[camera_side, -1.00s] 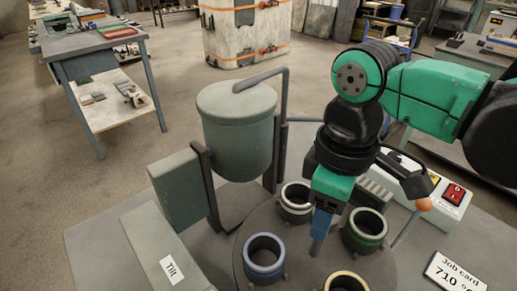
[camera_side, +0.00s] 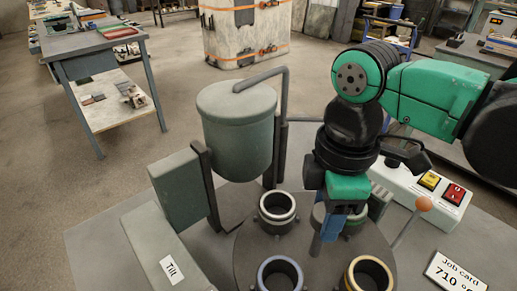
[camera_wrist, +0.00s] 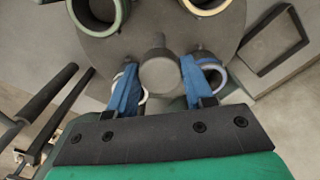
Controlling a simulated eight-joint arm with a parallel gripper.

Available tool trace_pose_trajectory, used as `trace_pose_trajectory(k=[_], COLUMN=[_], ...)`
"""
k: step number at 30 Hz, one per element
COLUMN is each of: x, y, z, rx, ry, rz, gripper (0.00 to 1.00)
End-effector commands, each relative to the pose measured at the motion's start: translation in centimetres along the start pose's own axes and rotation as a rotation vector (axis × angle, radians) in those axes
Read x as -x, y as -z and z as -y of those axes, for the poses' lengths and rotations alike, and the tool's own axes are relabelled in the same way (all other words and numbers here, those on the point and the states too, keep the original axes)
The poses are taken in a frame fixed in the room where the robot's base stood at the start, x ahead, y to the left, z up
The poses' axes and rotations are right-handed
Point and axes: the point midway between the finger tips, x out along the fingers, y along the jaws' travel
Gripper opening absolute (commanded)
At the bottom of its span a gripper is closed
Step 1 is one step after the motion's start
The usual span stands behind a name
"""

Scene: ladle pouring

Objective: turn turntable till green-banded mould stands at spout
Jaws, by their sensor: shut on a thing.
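The turntable (camera_side: 320,268) is a grey disc bearing several cup-shaped moulds. The green-banded mould (camera_side: 354,226) is at its back right, partly hidden behind my gripper (camera_side: 319,248); it shows at the upper left of the wrist view (camera_wrist: 120,14). The white-banded mould (camera_side: 277,225) stands at the back left, nearest the ladle (camera_side: 237,135). The blue-banded mould (camera_side: 262,280) is front left, the yellow-banded mould (camera_side: 350,278) front right. My gripper's blue fingers are shut on the grey centre knob (camera_wrist: 160,72). I cannot make out the spout.
A control box (camera_side: 400,195) with yellow and red switches and an orange-knobbed lever (camera_side: 424,204) stand right of the turntable. The tilt panel (camera_side: 165,262) lies left, the job card (camera_side: 455,272) at the front right.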

Motion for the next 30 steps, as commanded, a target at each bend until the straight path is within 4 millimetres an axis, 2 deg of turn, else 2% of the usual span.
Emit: trace_pose_trajectory(k=[30], x=[0.04], y=[-0.02], z=[-0.01], rx=[0.508], ry=[0.000], rz=[0.001], gripper=[0.00])
